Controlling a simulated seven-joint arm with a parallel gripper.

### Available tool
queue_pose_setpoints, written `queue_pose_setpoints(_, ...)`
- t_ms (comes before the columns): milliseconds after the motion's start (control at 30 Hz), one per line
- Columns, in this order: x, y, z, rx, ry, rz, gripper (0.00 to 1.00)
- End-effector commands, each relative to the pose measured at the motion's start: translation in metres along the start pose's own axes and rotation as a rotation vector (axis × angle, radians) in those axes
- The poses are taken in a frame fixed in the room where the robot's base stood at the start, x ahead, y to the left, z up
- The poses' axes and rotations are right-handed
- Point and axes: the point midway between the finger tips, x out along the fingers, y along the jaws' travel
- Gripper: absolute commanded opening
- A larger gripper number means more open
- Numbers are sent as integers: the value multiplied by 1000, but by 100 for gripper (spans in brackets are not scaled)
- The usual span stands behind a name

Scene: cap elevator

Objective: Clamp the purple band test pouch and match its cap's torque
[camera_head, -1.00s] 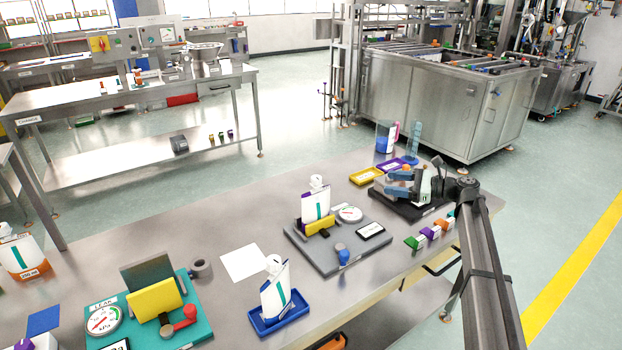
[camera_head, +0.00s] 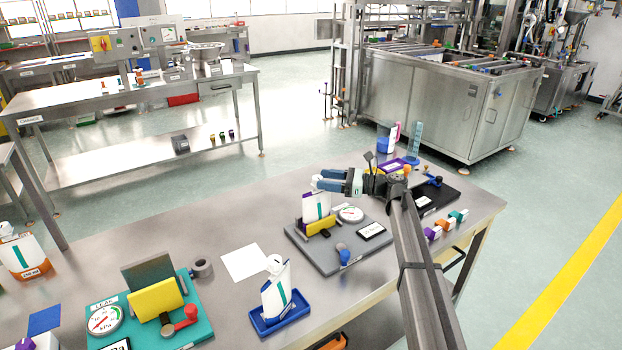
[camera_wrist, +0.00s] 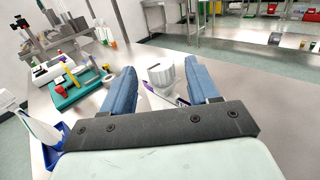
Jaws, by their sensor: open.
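The pouch (camera_head: 313,208) stands upright on the grey fixture (camera_head: 327,258), behind a yellow clamp bar (camera_head: 321,225). It is white with a teal stripe, and purple shows at its lower left. The fixture carries a round dial (camera_head: 350,214), a small display (camera_head: 369,231) and a blue-knobbed lever (camera_head: 344,255). My gripper (camera_head: 322,180) is open at the height of the pouch's top and hides the cap in the head view. In the wrist view a white cap (camera_wrist: 160,75) shows between the finger ends (camera_wrist: 159,68); contact cannot be told.
A blue tray (camera_head: 279,318) holds another pouch (camera_head: 276,292) in front. A teal leak fixture (camera_head: 147,323) is at the front left. A black fixture (camera_head: 436,196) and several coloured blocks (camera_head: 441,228) lie right. A white sheet (camera_head: 246,262) lies flat on the table.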

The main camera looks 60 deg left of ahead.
Motion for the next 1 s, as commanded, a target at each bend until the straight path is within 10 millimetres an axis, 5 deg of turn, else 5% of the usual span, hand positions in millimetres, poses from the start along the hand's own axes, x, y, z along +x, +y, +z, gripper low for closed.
queue_pose_setpoints(333, 46, 0, 0, -1, 0, 0, 60)
queue_pose_setpoints(800, 54, 0, 0, -1, 0, -2, 60)
queue_pose_setpoints(1000, 54, 0, 0, -1, 0, -1, 41)
